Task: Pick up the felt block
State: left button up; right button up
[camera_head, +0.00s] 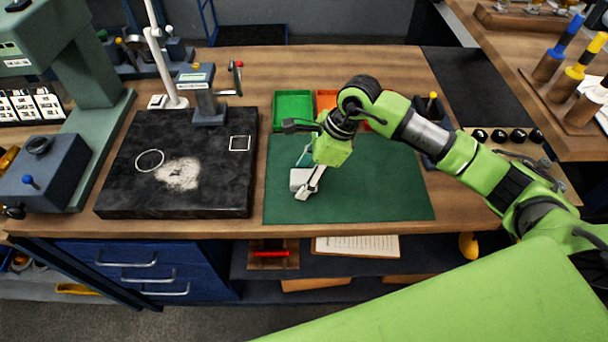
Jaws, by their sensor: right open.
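A small pale grey-white block (297,177), which looks like the felt block, lies on the dark green mat (390,190), left of its middle. My right gripper (305,182) reaches down over the mat from the right, with its fingers at the block. The fingers are open. A pale finger passes in front of the block's right side and hides part of it; I cannot tell whether it touches. My left gripper is not in view.
A black plate (215,190) with a whitish smear and a gauge stand (207,98) is left of the mat. Green (293,106) and orange (326,100) trays sit behind the mat. The mat's right half is clear.

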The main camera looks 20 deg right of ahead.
jog(key=shift+a+f, duration=0.1)
jog(key=shift+f, duration=0.1)
jog(key=c, duration=1.2)
jog(key=shift+r, duration=0.15)
jog(key=shift+w+r+b, duration=0.1)
jog(key=shift+r+b, duration=0.1)
jog(key=shift+b, duration=0.2)
notch_tip(320, 180, up, 2)
jog(key=shift+r+b, duration=0.1)
jog(key=shift+b, duration=0.85)
jog(key=s+a+r+b, duration=0.1)
jog(key=s+r, duration=0.2)
jog(key=s, duration=0.1)
jog(key=s+a+r+b, duration=0.2)
jog(key=s+r, duration=0.1)
jog(key=s, duration=0.1)
jog(key=s+a+r+b, duration=0.1)
jog(key=s+a+r, duration=0.1)
jog(key=s+r, duration=0.2)
jog(key=shift+s+a+r, duration=0.1)
jog(key=shift+s, duration=0.5)
